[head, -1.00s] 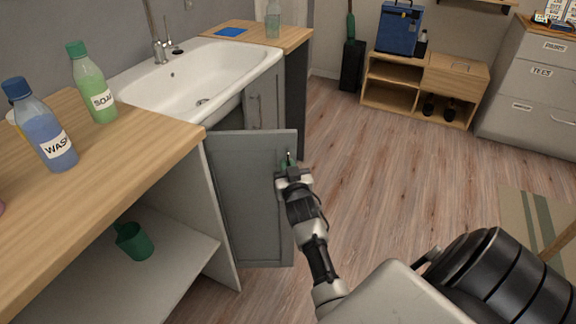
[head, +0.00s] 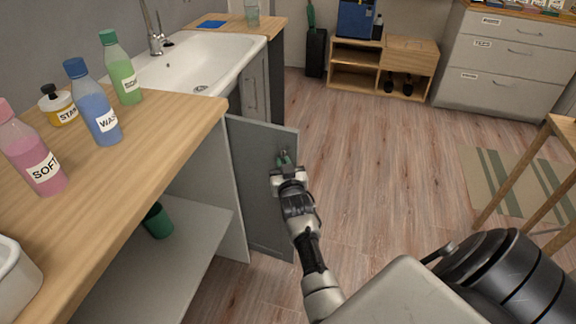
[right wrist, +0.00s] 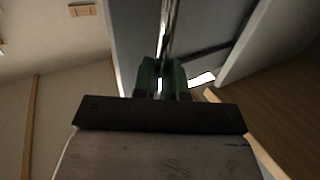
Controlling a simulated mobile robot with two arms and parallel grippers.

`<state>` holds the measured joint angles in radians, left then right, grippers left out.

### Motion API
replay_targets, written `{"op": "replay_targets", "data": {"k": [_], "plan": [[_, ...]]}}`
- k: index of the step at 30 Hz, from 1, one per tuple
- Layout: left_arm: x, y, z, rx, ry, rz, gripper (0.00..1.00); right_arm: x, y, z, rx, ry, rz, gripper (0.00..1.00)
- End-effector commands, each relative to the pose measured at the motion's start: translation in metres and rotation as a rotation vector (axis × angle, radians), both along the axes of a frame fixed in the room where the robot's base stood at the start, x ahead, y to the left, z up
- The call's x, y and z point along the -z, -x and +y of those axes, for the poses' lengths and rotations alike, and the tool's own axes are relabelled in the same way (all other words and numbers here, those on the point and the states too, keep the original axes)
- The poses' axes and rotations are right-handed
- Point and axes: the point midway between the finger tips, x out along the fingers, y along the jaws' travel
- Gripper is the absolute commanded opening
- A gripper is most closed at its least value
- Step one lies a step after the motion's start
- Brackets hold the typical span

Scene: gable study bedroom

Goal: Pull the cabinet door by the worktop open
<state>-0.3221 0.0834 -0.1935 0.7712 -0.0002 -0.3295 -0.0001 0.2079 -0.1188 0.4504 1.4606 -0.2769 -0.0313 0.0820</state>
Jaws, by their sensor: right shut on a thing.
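In the right wrist view the green fingers (right wrist: 160,78) close around a thin bright bar, the door handle (right wrist: 167,35). The handle is mostly hidden by the gripper in the head view. My left gripper is not in view.
Bottles, such as a pink one (head: 35,160) and a blue one (head: 92,110), stand on the worktop. A white sink (head: 195,65) lies behind. A green cup (head: 157,220) sits on the open shelf. The wooden floor (head: 370,190) right of the door is clear.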

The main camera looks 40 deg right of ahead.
Motion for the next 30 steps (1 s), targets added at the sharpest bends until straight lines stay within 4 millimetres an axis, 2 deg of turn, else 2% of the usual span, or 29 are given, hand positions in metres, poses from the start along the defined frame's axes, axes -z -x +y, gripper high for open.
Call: {"op": "replay_targets", "data": {"k": [16, 17, 21, 30], "plan": [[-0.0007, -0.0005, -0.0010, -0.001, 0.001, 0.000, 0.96, -0.0047, -0.0057, 0.0045, 0.010, 0.004, -0.011, 0.00], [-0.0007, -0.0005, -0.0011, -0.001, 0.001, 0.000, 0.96, -0.0048, -0.0058, 0.0046, 0.010, 0.004, -0.011, 0.15], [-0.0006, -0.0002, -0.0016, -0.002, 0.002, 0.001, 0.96, -0.0037, -0.0051, 0.0041, 0.011, 0.003, -0.009, 0.36], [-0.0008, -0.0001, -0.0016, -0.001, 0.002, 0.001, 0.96, -0.0021, -0.0042, 0.0030, 0.012, 0.002, -0.005, 0.36]]}}
